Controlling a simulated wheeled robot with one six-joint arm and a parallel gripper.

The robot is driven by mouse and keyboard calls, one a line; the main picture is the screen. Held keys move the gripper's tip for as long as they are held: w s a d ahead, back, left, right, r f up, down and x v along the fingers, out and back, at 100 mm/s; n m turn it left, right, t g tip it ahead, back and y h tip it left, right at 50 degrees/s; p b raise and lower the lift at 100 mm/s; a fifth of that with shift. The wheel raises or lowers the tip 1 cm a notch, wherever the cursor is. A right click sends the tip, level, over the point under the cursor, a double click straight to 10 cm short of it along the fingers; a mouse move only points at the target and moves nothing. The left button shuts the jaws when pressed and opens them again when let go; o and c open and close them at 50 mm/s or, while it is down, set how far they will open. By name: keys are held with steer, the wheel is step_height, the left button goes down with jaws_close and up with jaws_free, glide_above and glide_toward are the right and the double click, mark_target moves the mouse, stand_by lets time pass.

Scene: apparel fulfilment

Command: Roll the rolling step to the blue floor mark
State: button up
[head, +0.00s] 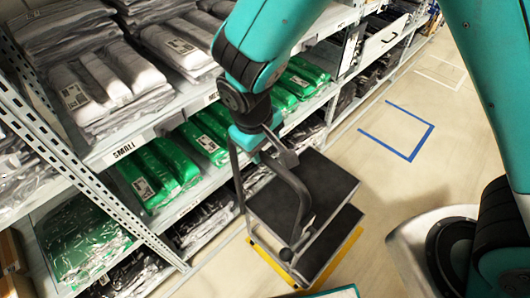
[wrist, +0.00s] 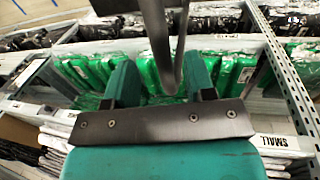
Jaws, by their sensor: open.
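The rolling step (head: 303,190) has dark treads and a grey tube handrail. It stands upright beside the shelving, with a yellow floor marking (head: 343,258) around its base. The blue floor mark (head: 430,128), an open-sided outline, lies on bare floor farther up the aisle, to the upper right. My gripper (head: 272,150) is at the top of the handrail. In the wrist view my gripper (wrist: 161,82) is open, and the dark rail (wrist: 158,40) shows between its two fingers. I cannot tell whether the fingers touch it.
Shelving (head: 115,150) with bagged grey, white and green garments runs along the left and back. A white floor outline (head: 440,72) lies beyond the blue mark. The floor (head: 385,185) between the step and the blue mark looks clear. My base is at lower right.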

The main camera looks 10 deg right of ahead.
mark_target(265, 157)
steer(key=f, duration=0.4)
steer(key=shift+w+d+f, duration=0.25)
steer(key=shift+d+f, duration=0.15)
jaws_close()
